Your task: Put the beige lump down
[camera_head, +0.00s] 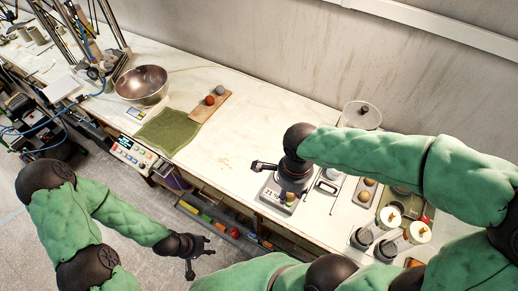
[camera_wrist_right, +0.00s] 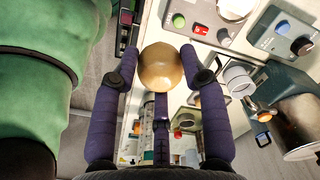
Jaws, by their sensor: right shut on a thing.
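Whether the lump touches the scale is hard to tell. My left gripper (camera_head: 200,258) is open and empty, low in front of the bench, away from the lump.
A steel bowl (camera_head: 142,85), a green mat (camera_head: 160,135) and a wooden board (camera_head: 205,112) with a red ball (camera_head: 209,100) and a grey ball (camera_head: 219,89) are at the left. Jars and small trays crowd the right. The middle of the white bench (camera_head: 250,125) is clear.

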